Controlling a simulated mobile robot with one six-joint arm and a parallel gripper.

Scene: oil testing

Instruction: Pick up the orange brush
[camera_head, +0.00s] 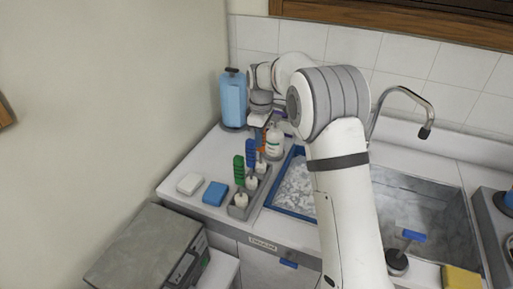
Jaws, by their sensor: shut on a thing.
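The orange brush (264,139) is at the far end of a row of brushes on the counter, and only a narrow strip of it shows. My gripper (261,121) is right above it, pointing down, and is shut on the top of it. The fingertips are small and partly hidden here. The brush appears upright. I cannot tell whether its lower end is clear of the grey holder (239,211).
A blue brush (250,152) and a green brush (239,169) stand close in front. A white bottle (274,142) is just right, a blue container (233,100) behind left. A blue-rimmed tray (291,212) lies right. White and blue sponges (215,193) lie front left.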

